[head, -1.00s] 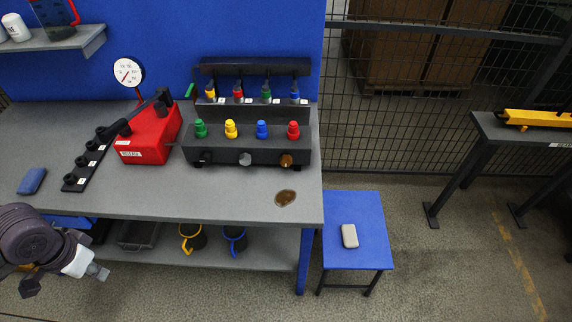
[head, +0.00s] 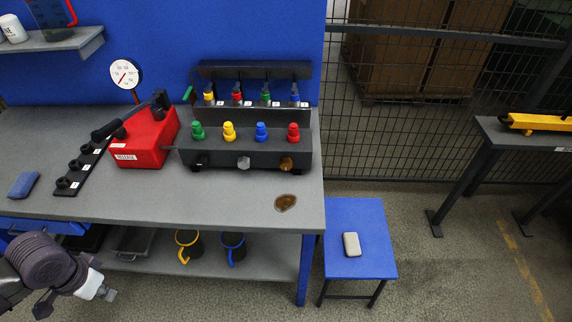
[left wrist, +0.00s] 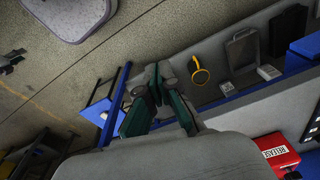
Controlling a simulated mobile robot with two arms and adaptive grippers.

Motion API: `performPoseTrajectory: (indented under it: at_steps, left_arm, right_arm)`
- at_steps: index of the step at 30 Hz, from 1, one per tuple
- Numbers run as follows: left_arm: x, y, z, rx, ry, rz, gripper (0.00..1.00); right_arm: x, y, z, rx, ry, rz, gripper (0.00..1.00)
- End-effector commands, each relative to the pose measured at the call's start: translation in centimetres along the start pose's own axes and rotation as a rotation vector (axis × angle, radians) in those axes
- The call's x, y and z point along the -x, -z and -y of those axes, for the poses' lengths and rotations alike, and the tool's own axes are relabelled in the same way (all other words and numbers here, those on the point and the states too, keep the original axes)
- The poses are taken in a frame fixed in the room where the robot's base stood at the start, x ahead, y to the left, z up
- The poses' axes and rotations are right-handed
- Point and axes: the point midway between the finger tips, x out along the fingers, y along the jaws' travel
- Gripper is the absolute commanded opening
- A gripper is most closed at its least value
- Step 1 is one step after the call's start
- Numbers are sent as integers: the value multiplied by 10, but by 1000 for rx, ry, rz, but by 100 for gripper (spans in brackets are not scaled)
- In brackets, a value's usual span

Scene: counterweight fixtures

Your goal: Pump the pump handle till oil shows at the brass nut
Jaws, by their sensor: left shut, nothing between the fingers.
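The red pump (head: 145,142) stands on the grey bench. Its black pump handle (head: 118,126) slants down to the left. A round white gauge (head: 126,74) rises behind it. The brass nut (head: 286,164) is at the right end of the front of the black manifold block (head: 215,158); I cannot make out oil on it. My left gripper (head: 109,295) is shut and empty, low in front of the bench, well apart from the pump. Its fingers also show in the left wrist view (left wrist: 156,88). My right gripper is not in view.
A brown stain (head: 286,203) lies on the bench top (head: 220,200). A black rack (head: 82,168) and a blue pad (head: 23,184) lie at left. Mugs with yellow (head: 187,244) and blue (head: 233,248) handles stand on the lower shelf. A blue stool (head: 345,215) stands at right.

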Motion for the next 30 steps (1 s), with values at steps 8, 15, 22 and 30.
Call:
performPoseTrajectory:
  at_steps: [8,15,22,30]
  left_arm:
    - [47,4,1,0,0,0,0]
    - [92,8,2,-1,1,0,0]
    - [136,11,3,-3,3,2,0]
    - [192,18,3,0,0,-3,0]
  right_arm:
    - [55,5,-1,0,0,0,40]
    - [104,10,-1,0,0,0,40]
    - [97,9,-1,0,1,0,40]
    - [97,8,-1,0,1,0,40]
